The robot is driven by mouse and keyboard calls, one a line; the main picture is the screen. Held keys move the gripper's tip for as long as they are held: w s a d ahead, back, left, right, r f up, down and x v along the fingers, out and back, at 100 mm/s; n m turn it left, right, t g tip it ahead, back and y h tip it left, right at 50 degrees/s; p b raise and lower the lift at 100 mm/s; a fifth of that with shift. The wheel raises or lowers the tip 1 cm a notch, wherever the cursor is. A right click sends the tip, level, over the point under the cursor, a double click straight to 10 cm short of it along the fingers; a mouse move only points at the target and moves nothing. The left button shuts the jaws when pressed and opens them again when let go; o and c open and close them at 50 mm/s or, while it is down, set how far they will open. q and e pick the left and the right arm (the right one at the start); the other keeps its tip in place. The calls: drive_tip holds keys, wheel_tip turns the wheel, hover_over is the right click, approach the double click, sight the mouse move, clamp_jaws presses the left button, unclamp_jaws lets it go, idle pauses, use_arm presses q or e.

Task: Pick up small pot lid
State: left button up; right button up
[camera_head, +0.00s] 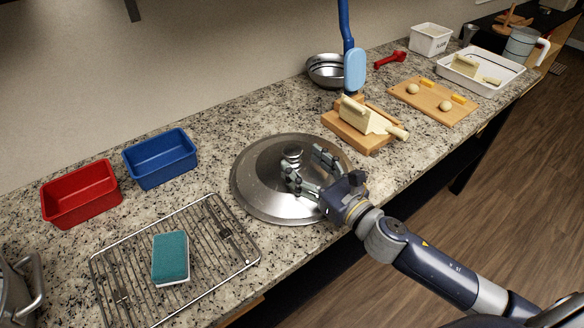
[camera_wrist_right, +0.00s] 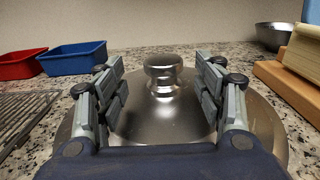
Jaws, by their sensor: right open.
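The pot lid (camera_head: 262,190) is a round, shiny metal disc lying on the granite counter, with a metal knob (camera_head: 292,153) at its middle. In the right wrist view the knob (camera_wrist_right: 163,74) stands upright, straight ahead and between the two fingers. My right gripper (camera_head: 307,166) is open and low over the near right part of the lid. Its fingers point at the knob, which appears slightly beyond the fingertips. Nothing is held. Part of the lid is hidden under the gripper. My left gripper is not in view.
A wire rack (camera_head: 215,268) with a teal sponge (camera_head: 171,257) lies left of the lid. Red (camera_head: 81,193) and blue (camera_head: 160,158) bins stand behind the rack. A wooden board (camera_head: 358,136) with a pale block stands right of the lid, near a metal bowl (camera_head: 326,72).

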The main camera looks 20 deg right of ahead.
sight(299, 156)
drive_tip(key=shift+w+r, duration=0.1)
drive_tip(key=shift+w, duration=0.05)
drive_tip(key=shift+w+a+r, duration=0.2)
drive_tip(key=shift+w+r, duration=0.1)
drive_tip(key=shift+w, duration=0.45)
drive_tip(key=x, duration=0.3)
drive_tip(key=shift+d+f, duration=0.1)
drive_tip(key=shift+w, duration=0.25)
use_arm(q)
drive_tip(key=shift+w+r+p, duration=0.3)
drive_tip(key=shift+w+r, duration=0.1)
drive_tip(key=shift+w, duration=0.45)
use_arm(e)
clamp_jaws()
